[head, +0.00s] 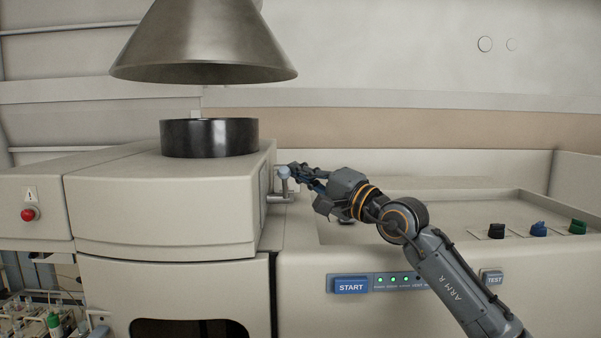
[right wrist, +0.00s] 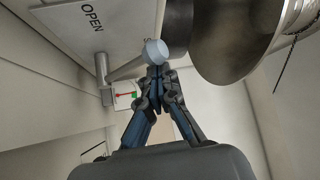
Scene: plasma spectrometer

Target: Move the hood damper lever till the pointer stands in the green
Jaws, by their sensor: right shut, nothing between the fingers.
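The hood damper lever has a pale round knob (head: 284,172) and sticks out from the right side of the beige housing. In the right wrist view the knob (right wrist: 156,52) sits at the end of a grey lever arm (right wrist: 125,70). A small white dial (right wrist: 123,101) shows behind it, with a red pointer and a green patch. The pointer's end lies close to the green; it is too small to tell whether it is inside. My right gripper (head: 296,173) is shut and empty, its fingertips (right wrist: 158,74) right at the knob. Whether they touch cannot be told. My left gripper is out of view.
The metal hood cone (head: 205,45) hangs above a black collar (head: 209,138) on the housing (head: 165,205). An OPEN plate (right wrist: 68,18) is beside the lever. A START button (head: 351,285) and several coloured knobs are right. A red button (head: 30,214) is far left.

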